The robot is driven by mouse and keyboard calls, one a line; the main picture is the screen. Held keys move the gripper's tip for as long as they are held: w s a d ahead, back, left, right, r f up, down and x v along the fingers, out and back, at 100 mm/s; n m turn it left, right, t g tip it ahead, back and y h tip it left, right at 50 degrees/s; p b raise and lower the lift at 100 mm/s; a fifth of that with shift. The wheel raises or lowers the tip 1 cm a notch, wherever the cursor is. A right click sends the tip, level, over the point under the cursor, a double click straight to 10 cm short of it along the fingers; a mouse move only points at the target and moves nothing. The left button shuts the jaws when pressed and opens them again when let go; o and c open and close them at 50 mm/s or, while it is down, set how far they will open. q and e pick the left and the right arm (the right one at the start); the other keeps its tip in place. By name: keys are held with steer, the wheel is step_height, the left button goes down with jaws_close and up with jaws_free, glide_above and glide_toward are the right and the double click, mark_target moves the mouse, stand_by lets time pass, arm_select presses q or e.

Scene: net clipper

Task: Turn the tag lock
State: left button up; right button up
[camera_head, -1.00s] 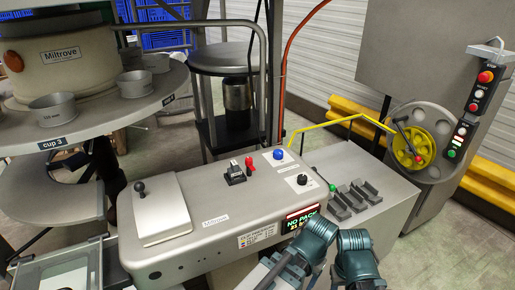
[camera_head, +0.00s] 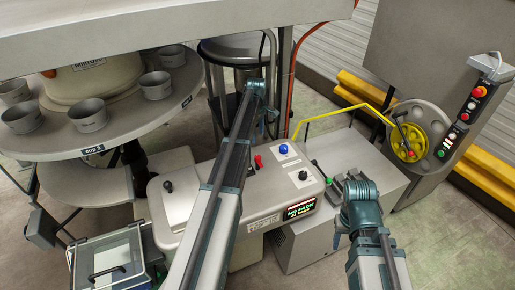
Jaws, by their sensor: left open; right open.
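I cannot tell for sure which fitting is the tag lock. The grey console (camera_head: 262,205) carries a black knob (camera_head: 303,175) on a white plate, a blue button (camera_head: 283,149) and a red switch (camera_head: 259,161). My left arm reaches across the console, and my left gripper (camera_head: 268,116) is beyond its back edge, apart from these controls; the arm hides part of the console top. The fingers of both are small and partly hidden; neither visibly holds anything.
A round table with several cups (camera_head: 87,115) stands at left. A yellow handwheel (camera_head: 408,142) and a button panel (camera_head: 462,120) are at right. A yellow bent rod (camera_head: 338,108) spans the back. A clear-lidded box (camera_head: 107,258) is at lower left. Floor at lower right is clear.

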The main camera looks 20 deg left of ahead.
mark_target(258, 156)
arm_select(q)
steer(key=shift+a+f, duration=0.1)
steer(key=shift+a, duration=0.05)
steer(key=f+b, duration=1.3)
steer(key=b, duration=0.1)
steer(key=shift+w+f, duration=0.3)
jaws_close()
